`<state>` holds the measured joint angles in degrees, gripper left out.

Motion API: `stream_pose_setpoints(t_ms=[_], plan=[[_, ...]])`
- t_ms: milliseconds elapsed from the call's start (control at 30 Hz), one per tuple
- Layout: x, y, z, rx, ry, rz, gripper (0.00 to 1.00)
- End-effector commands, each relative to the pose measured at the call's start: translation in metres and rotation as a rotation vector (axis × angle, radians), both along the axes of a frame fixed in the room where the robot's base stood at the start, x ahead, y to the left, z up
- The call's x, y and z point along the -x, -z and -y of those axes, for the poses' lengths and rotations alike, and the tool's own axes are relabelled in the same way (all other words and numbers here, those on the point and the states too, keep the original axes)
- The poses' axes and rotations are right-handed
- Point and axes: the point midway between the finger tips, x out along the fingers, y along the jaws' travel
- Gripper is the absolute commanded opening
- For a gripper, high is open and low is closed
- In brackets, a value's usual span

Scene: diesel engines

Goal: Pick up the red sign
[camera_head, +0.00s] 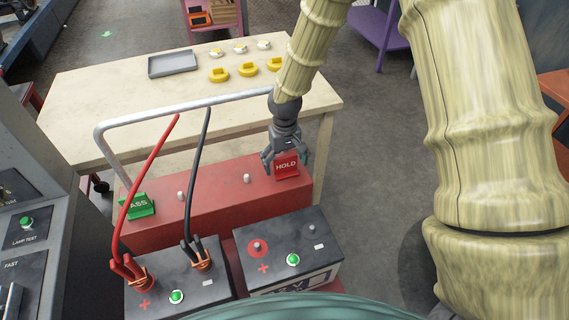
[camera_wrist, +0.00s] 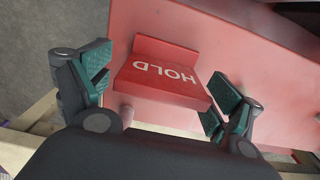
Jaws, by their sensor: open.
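The red sign (camera_head: 287,165) with white letters reading HOLD stands at the right end of a red box-like surface (camera_head: 216,205). My gripper (camera_head: 285,160) is right at the sign in the head view, its fingers spread. In the wrist view the sign (camera_wrist: 165,73) lies between the two open fingers of my gripper (camera_wrist: 158,98), with its lettering upside down. A gap shows between the left finger and the sign. The right finger is close to the sign's lower right corner; I cannot tell whether it touches.
A green sign (camera_head: 137,205) stands at the red surface's left end. A pale table (camera_head: 130,90) behind holds a grey tray (camera_head: 173,64) and several yellow pieces.

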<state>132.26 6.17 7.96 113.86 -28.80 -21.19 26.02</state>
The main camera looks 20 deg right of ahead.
Motion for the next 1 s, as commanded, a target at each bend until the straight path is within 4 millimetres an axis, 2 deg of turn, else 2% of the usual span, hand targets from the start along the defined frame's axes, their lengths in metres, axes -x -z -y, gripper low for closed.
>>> stream_pose_setpoints(t_ms=[200,467,733,1000], plan=[[0.0,0.013,0.0,0.0,0.0,-0.003,0.92],[-0.001,0.015,0.0,0.0,0.0,-0.003,0.92],[-0.001,0.015,0.0,0.0,0.0,-0.003,0.45],[-0.001,0.016,0.0,0.0,0.0,-0.003,0.42]])
